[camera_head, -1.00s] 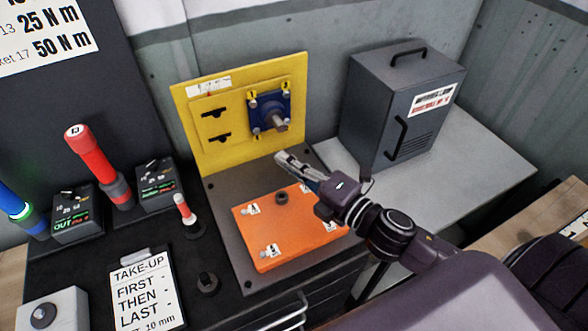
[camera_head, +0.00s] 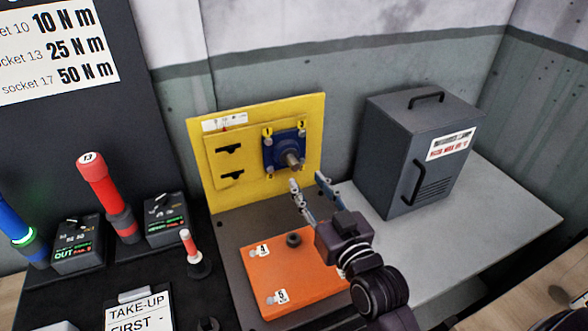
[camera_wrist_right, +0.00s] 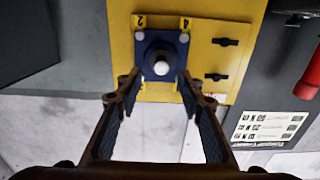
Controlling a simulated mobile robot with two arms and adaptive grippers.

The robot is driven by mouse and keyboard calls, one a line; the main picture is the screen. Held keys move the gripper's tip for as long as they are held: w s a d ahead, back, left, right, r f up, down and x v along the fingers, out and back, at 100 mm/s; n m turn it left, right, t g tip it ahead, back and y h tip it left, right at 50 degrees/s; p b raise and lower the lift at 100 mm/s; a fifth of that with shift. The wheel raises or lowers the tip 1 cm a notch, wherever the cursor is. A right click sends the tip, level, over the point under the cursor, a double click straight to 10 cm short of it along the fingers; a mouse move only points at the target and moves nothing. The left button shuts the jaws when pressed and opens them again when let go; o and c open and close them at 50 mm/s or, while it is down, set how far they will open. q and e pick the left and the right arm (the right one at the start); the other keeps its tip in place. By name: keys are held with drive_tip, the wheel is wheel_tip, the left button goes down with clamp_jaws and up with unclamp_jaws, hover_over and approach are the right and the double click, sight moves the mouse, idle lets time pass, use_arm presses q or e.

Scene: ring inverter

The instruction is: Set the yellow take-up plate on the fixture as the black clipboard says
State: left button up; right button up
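The yellow take-up plate (camera_head: 222,185) stands upright at the back of the fixture. It carries a blue bearing block (camera_head: 273,152) with a grey shaft stub (camera_head: 291,160), and two dark slots to its left. My right gripper (camera_head: 308,184) is open and empty, its fingers just below and in front of the blue block. In the right wrist view the open fingers (camera_wrist_right: 156,85) frame the block from below, apart from the shaft. The black clipboard (camera_head: 140,311) reads "TAKE-UP FIRST" at the bottom edge; its lower lines are cut off. My left gripper is out of view.
An orange plate (camera_head: 290,285) with numbered tags lies before the yellow plate. A dark grey box (camera_head: 420,150) stands right on a light table (camera_head: 500,215). Red (camera_head: 102,185) and blue tools, chargers (camera_head: 165,218) and a small red-and-white piece (camera_head: 190,247) stand left.

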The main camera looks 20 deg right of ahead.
sight(296, 168)
drive_tip(key=shift+w+a+r+m, duration=0.15)
drive_tip(key=shift+w+m, duration=0.35)
drive_tip(key=shift+m, duration=0.5)
drive_tip(key=w+p, duration=0.1)
drive_tip(key=w, duration=0.6)
drive_tip(key=shift+a+p, duration=0.1)
drive_tip(key=shift+p, duration=0.2)
clamp_jaws()
